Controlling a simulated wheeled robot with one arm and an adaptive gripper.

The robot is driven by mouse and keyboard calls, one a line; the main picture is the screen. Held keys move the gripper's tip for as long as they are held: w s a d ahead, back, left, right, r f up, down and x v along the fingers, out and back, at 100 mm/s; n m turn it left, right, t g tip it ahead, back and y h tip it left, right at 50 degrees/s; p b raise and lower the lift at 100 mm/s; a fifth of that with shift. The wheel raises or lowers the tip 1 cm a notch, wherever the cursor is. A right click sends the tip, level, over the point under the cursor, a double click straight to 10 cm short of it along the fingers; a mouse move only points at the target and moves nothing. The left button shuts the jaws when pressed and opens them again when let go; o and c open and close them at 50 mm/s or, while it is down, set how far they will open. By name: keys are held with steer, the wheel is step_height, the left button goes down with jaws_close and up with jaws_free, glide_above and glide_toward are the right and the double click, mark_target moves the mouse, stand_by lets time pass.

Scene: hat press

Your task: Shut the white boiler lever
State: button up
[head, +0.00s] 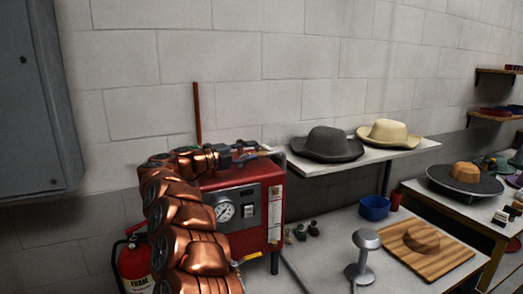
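The red boiler (263,218) stands left of centre, with a round dial gauge (224,212) on its grey front panel. A small pale piece (274,193) sits on the panel's right part; I cannot tell whether it is the white lever or a label. My copper arm covers the boiler's left side and reaches over its top. My gripper (246,153) is at the boiler's top, small and partly hidden by my own wrist. Whether its fingers are open or touch anything is not clear. No white lever can be clearly made out.
A shelf (375,157) at right carries a dark hat (326,144) and a cream hat (388,134). Below are a grey metal stand (362,258), a wooden board (440,262) and a blue bowl (374,207). A fire extinguisher (135,262) stands left of my arm.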

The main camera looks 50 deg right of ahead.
steer(key=shift+v, duration=2.85)
